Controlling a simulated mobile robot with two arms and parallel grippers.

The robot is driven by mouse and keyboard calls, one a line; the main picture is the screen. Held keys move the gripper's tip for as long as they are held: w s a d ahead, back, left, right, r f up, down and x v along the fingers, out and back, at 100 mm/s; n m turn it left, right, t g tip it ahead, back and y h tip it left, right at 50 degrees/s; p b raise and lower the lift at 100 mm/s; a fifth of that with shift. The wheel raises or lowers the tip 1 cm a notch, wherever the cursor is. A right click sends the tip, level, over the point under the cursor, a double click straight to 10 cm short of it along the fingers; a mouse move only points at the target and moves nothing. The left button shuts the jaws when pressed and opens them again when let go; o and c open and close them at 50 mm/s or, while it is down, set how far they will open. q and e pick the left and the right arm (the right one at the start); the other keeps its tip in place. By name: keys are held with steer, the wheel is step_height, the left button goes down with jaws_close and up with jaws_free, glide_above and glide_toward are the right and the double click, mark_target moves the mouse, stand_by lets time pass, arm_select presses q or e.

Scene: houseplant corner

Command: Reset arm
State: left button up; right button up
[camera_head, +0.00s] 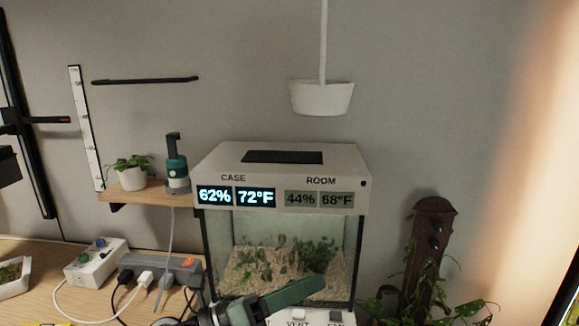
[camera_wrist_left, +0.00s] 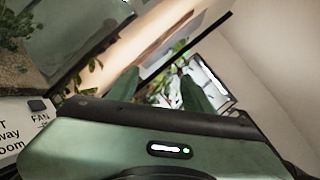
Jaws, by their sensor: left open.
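My left gripper (camera_head: 300,292) is dark green and shows at the bottom middle of the head view, in front of the lower part of a glass plant case (camera_head: 352,255). It points to the right and looks empty. In the left wrist view its two green fingers (camera_wrist_left: 160,92) stand apart with nothing held between them; leaves show in the background beyond. The case's lower front, with VENT and FAN labels, is partly hidden by my gripper. My right gripper is not in view.
A wooden shelf (camera_head: 150,196) holds a potted plant (camera_head: 132,178) and a green-grey bottle (camera_head: 177,173). A power strip (camera_head: 165,266) with cables lies on the table. A white pot-like shade (camera_head: 321,97) hangs above the case. A climbing plant on a brown post (camera_head: 428,245) stands right.

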arm_select(q)
steer(key=w+a+f+n+t+y, duration=0.1)
steer(key=w+a+n+t+y, duration=0.1)
steer(key=a+n+t+y, duration=0.6)
steer(key=w+a+f+n+t+y, duration=0.15)
steer(key=n+t, duration=0.25)
steer(key=n, duration=0.8)
steer(key=s+a+f+n+g+y, duration=0.2)
steer(key=a+f+n+y, duration=0.3)
steer(key=f+n, duration=0.15)
steer(key=s+a+f+n+g+y, duration=0.2)
steer(key=a+f+n+g+y, duration=0.15)
steer(key=a+f+n, duration=0.35)
steer(key=s+a+f+n+g+y, duration=0.1)
steer(key=s+f+n+g, duration=0.3)
steer(key=s+f, duration=0.55)
steer(key=s+a+f+n+g, duration=0.15)
steer(key=s+f+g, duration=0.45)
steer(key=s, duration=0.7)
steer(key=s+d+f+g+p, duration=0.1)
steer(key=s+f+g, duration=0.15)
steer(key=f, duration=2.45)
steer(key=s+a+f, duration=0.3)
steer(key=s+f, duration=1.1)
steer(key=s, duration=0.3)
steer(key=shift+p, duration=0.4)
